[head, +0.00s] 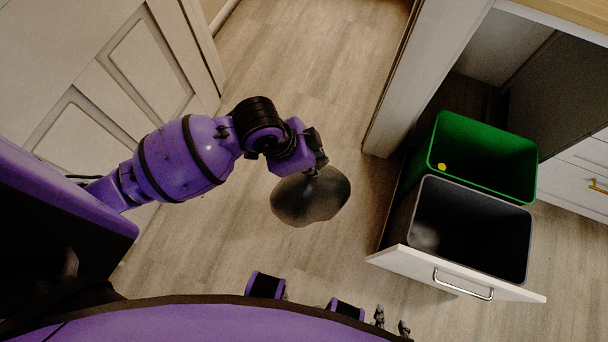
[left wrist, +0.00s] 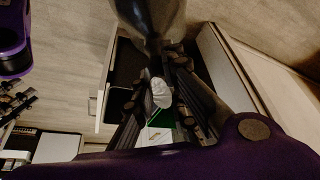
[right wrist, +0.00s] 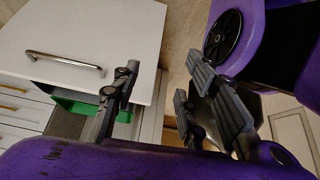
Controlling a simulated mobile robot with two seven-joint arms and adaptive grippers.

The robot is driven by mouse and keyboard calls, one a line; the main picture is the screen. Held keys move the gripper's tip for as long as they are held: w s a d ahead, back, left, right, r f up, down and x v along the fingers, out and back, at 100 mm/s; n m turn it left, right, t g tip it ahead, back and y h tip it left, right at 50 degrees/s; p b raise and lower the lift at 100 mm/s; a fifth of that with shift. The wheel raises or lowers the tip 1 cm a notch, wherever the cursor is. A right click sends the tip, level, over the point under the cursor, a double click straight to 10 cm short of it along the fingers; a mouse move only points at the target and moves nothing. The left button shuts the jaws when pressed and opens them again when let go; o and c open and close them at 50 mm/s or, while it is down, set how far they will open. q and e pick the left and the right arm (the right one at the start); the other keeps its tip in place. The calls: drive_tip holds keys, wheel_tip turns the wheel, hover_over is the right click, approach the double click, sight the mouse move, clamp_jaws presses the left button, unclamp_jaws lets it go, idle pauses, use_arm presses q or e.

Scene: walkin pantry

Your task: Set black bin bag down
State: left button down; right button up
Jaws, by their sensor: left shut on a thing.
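The black bin bag (head: 310,198) is a rounded, dark, filled bag hanging above the wooden floor in the head view. My left gripper (head: 318,162) is shut on the bag's top. In the left wrist view, the left gripper's fingers (left wrist: 165,90) close around the bag's gathered neck, with a pale crumpled end between them and the dark bag (left wrist: 150,18) beyond. My right gripper (head: 392,322) is at the bottom edge of the head view. In the right wrist view, the right gripper (right wrist: 160,85) is open and empty, its fingers wide apart.
A pulled-out drawer (head: 455,275) with a metal handle holds a dark bin (head: 420,245) and a green bin (head: 485,125) at right. A small yellow spot (head: 442,167) shows on the green bin. White panelled doors (head: 105,90) stand at left. The floor (head: 310,60) between is clear.

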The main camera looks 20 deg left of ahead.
use_arm(q)
drive_tip(key=w+d+f+m+b, duration=0.1)
drive_tip(key=w+f+m+b, duration=0.1)
drive_tip(key=f+b, duration=0.1)
drive_tip(key=w+d+f+m+g+b, duration=0.1)
drive_tip(key=w+f+m+b, duration=0.1)
drive_tip(key=w+f+b, duration=0.1)
drive_tip(key=w+d+f+m+g+b, duration=0.1)
drive_tip(key=w+f+m+b, duration=0.1)
drive_tip(key=f+b, duration=0.3)
drive_tip(key=shift+w+d+h, duration=0.15)
drive_tip(key=shift+w+h, duration=0.15)
drive_tip(key=shift+h, duration=0.1)
drive_tip(key=shift+w+d+f+m+b, duration=0.15)
drive_tip(key=shift+w+f+m+b, duration=0.25)
drive_tip(key=shift+w+f+b, duration=0.15)
drive_tip(key=shift+w, duration=0.1)
drive_tip(key=w+a+f+b, duration=0.7)
drive_tip(key=a+f, duration=0.4)
drive_tip(key=f, duration=0.1)
drive_tip(key=shift+w+a+f+b, duration=0.2)
drive_tip(key=shift+a+f+b, duration=0.1)
drive_tip(key=shift+a+f, duration=0.1)
use_arm(e)
wheel_tip(320, 180, down, 19)
drive_tip(key=g, duration=0.1)
drive_tip(key=shift+s+f, duration=0.15)
use_arm(q)
drive_tip(key=shift+f, duration=0.1)
